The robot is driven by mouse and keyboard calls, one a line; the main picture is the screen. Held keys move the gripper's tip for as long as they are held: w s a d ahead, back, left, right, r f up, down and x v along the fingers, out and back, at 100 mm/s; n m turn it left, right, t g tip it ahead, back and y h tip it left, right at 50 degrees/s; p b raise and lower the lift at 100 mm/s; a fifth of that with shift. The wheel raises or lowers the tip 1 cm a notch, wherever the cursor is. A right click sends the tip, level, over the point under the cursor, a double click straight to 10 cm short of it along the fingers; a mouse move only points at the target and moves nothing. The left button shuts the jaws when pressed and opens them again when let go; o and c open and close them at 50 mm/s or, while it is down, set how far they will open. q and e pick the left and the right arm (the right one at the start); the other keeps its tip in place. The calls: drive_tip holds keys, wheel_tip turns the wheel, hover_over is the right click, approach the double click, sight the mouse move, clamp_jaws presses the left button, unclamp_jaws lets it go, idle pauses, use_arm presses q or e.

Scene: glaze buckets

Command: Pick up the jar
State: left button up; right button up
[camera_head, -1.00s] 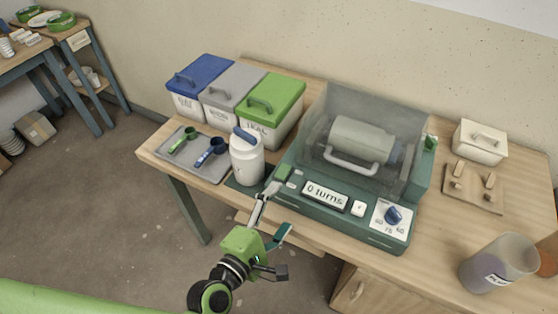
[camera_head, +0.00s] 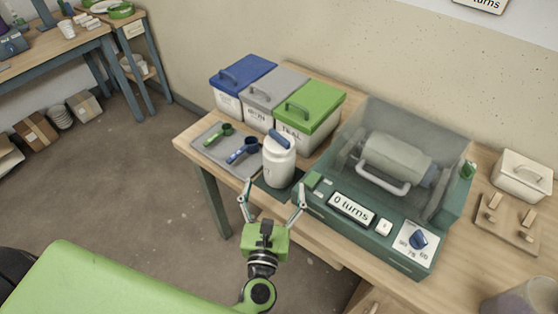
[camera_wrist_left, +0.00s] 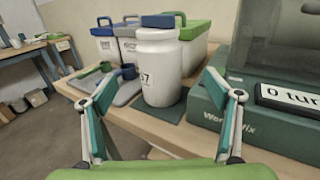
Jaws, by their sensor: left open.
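The jar (camera_head: 279,164) is white with a blue handle on its lid. It stands upright on a dark green mat (camera_head: 262,186) near the table's front edge, left of the green machine. In the left wrist view the jar (camera_wrist_left: 160,68) is straight ahead, with a partly visible label on its front. My left gripper (camera_head: 272,188) is open, its fingers spread in front of the jar and apart from it. In the left wrist view the open fingers (camera_wrist_left: 160,90) frame the jar on both sides with nothing between them. My right gripper is not in view.
Blue, grey and green lidded buckets (camera_head: 303,117) stand behind. A grey tray (camera_head: 210,147) with two scoops (camera_head: 242,150) lies left. A white lidded box (camera_head: 523,176) is far right.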

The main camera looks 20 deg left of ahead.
sight(278, 166)
use_arm(q)
drive_tip(key=w, duration=0.2)
drive_tip(key=w+p, duration=0.1)
drive_tip(key=w, duration=0.1)
drive_tip(key=w+a, duration=0.1)
drive_tip(key=w, duration=0.1)
drive_tip(key=shift+w, duration=0.2)
drive_tip(key=shift+w+a+r+p, duration=0.15)
drive_tip(key=shift+w+p, duration=0.15)
drive_tip(key=shift+p, duration=0.1)
drive_tip(key=w, duration=0.1)
drive_tip(key=w+p, duration=0.1)
drive_tip(key=w, duration=0.1)
drive_tip(key=shift+w+a, duration=0.3)
drive_tip(key=shift+a, duration=0.1)
drive_tip(key=shift+w+a, duration=0.15)
drive_tip(key=shift+w, duration=0.35)
drive_tip(key=shift+s, duration=0.1)
drive_tip(key=c, duration=1.6)
drive_tip(key=shift+r+p, duration=0.15)
drive_tip(key=shift+p, duration=0.15)
